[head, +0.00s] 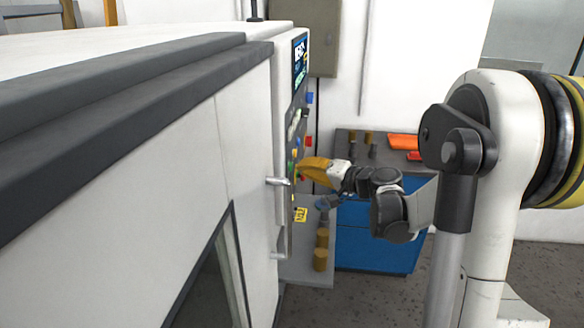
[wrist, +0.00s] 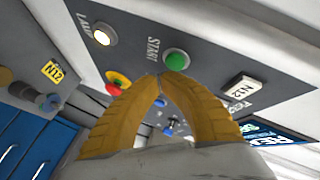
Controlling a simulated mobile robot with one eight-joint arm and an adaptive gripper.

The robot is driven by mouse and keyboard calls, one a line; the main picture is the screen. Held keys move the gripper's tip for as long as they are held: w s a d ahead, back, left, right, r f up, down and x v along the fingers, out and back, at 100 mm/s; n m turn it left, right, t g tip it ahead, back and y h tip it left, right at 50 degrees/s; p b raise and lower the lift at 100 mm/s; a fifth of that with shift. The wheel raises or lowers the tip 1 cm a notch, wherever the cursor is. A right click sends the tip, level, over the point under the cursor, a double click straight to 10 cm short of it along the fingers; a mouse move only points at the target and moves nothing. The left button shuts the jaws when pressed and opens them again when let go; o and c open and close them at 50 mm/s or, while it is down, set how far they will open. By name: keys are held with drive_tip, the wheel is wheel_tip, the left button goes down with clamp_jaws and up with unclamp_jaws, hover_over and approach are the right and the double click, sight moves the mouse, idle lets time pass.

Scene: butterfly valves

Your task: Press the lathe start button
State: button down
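The lathe start button is the green round button (wrist: 177,60) beside the word START on the grey panel in the wrist view. My gripper (wrist: 160,77) has two yellow fingers whose tips meet, with nothing between them. The tips appear just beside the green button in the picture; I cannot tell whether they touch the panel. In the head view my gripper (head: 304,167) points left at the control panel (head: 297,120) on the end of the white lathe (head: 240,110).
A lathe door handle (head: 278,181) sticks out near my gripper. A blue cabinet (head: 375,240) stands behind.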

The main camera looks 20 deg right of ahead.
drive_tip(key=shift+a, duration=0.1)
drive_tip(key=shift+w+a, duration=0.2)
drive_tip(key=shift+a, duration=0.05)
drive_tip(key=shift+w+a, duration=0.25)
drive_tip(key=shift+a, duration=0.1)
idle(0.8)
drive_tip(key=shift+d, duration=0.1)
drive_tip(key=shift+s+d, duration=0.45)
drive_tip(key=shift+d, duration=0.15)
drive_tip(key=shift+s+d+b, duration=0.25)
drive_tip(key=shift+s+d, duration=0.5)
drive_tip(key=shift+d, duration=0.3)
drive_tip(key=shift+s+d+b, duration=0.2)
drive_tip(key=shift+s+d, duration=0.5)
drive_tip(key=shift+d, duration=0.35)
